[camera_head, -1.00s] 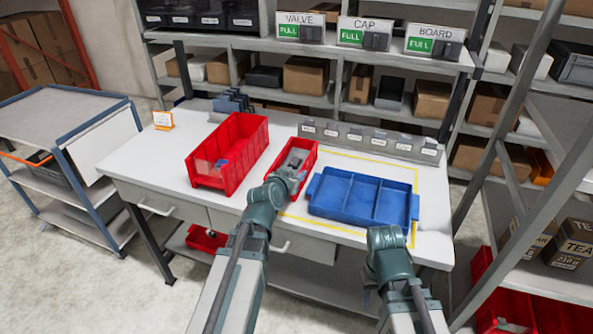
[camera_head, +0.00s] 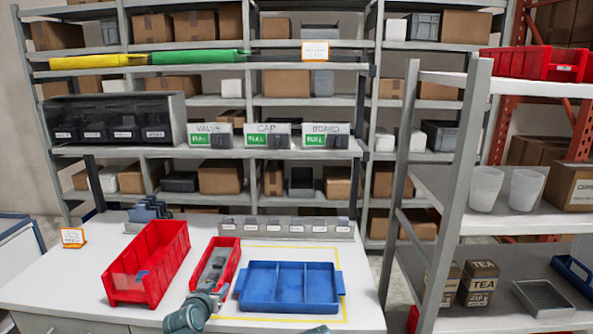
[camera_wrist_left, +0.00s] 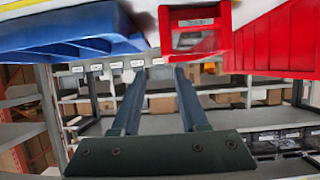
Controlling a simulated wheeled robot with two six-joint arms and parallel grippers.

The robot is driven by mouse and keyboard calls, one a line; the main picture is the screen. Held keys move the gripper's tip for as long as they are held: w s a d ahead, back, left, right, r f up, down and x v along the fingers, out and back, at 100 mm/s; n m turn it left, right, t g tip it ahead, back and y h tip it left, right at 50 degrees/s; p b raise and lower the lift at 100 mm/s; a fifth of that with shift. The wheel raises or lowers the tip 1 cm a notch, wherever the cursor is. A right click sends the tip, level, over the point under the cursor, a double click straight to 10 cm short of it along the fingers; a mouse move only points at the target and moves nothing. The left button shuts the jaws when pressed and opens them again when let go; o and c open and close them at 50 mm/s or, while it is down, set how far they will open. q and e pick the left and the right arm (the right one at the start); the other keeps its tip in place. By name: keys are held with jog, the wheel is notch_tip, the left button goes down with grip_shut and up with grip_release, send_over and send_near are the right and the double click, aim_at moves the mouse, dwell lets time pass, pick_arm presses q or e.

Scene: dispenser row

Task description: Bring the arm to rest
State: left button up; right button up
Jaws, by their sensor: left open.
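My left gripper (camera_head: 217,264) reaches in from the bottom of the head view and lies over the small red bin (camera_head: 236,248). In the left wrist view its two fingers (camera_wrist_left: 157,75) stand apart with nothing between them, so it is open and empty. That view appears upside down. The small red bin (camera_wrist_left: 222,18) shows there beyond the fingertips; I cannot tell whether they touch it. Only a small piece of my right arm shows at the bottom edge of the head view; its gripper is not visible.
On the white table, a large red bin (camera_head: 112,285) stands left and a blue divided tray (camera_head: 241,292) right, inside a yellow outline. A grey labelled rack (camera_head: 285,236) runs behind. Dispensers marked valve, cap and board sit on the shelf above. A metal rack (camera_head: 458,180) stands close at right.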

pick_arm(q)
jog(key=s+d+f+m+g+h, duration=0.1)
jog(key=s+d+f+g, duration=0.35)
jog(key=s+d, duration=0.2)
jog(key=s+d+f+m+g+h, duration=0.1)
jog(key=s+d+f+m+g, duration=0.15)
jog(key=s+d+f, duration=0.45)
jog(key=s+d+f+g+y, duration=0.1)
jog(key=s+d+g+y, duration=0.2)
jog(key=s+g, duration=0.3)
jog(key=s+y, duration=0.1)
jog(key=s, duration=0.4)
jog(key=shift+f+g, duration=0.3)
jog(key=shift+a, duration=0.15)
